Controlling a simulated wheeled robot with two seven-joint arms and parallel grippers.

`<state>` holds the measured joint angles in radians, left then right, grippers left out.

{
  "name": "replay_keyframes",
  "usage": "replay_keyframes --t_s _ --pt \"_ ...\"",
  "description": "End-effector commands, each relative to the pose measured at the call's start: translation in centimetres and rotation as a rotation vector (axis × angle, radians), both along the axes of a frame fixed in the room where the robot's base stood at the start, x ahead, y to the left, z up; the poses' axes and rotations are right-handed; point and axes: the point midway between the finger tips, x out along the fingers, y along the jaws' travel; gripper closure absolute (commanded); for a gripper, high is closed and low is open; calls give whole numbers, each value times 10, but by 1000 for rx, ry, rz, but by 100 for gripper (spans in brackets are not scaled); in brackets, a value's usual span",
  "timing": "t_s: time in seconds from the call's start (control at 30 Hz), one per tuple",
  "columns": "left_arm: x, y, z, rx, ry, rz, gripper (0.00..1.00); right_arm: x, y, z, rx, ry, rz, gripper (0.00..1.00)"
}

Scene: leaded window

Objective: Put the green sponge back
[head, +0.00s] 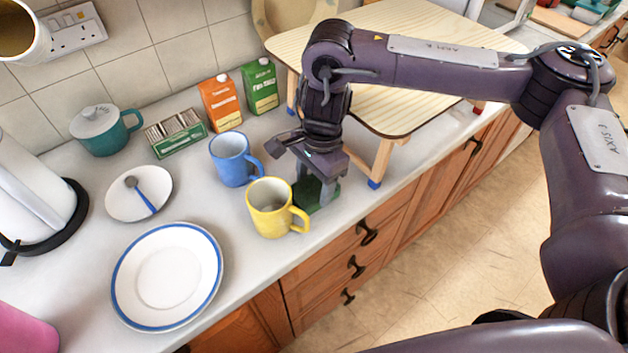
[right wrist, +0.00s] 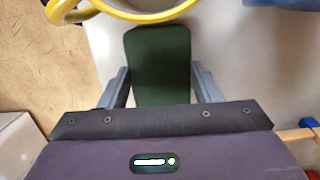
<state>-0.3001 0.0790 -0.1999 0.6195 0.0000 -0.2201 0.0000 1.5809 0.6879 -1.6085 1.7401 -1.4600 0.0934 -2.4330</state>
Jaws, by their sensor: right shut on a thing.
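The dark green sponge (head: 322,197) is at the counter's front edge area, just right of the yellow mug. In the right wrist view the sponge (right wrist: 158,62) sits between both fingers and extends beyond their tips. My right gripper (head: 313,183) points down and is shut on it; its fingers also show in the right wrist view (right wrist: 162,88). The sponge is at or very near the counter surface; I cannot tell whether it touches. The gripper hides part of it in the head view. My left gripper is not in view.
The yellow mug (head: 269,208) is close beside the sponge, with the blue mug (head: 230,160) behind. A small wooden table (head: 430,108) stands to the right. A plate (head: 167,276), saucer (head: 120,203), cartons (head: 221,102) and teal pot (head: 104,131) occupy the left and back.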

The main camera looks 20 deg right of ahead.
Motion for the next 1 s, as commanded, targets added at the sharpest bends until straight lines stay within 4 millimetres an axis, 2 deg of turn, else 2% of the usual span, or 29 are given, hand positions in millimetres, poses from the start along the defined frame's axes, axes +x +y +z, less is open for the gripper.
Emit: replay_keyframes --t_s 0.13,0.17,0.33,0.57,0.73,0.87,1.0 --pt "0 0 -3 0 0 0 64 0 0 -4 0 1 0 61" --pt "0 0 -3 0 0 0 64 0 0 -3 0 1 0 41" --pt "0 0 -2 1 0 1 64 0 0 -2 0 1 0 21" --pt "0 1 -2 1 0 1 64 0 0 -2 0 1 0 21" --pt "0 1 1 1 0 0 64 0 -1 7 -1 -1 1 21" --pt "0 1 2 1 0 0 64 2 -3 27 -1 -5 1 21" --pt "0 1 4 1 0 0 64 3 -6 56 -1 -6 -1 21"
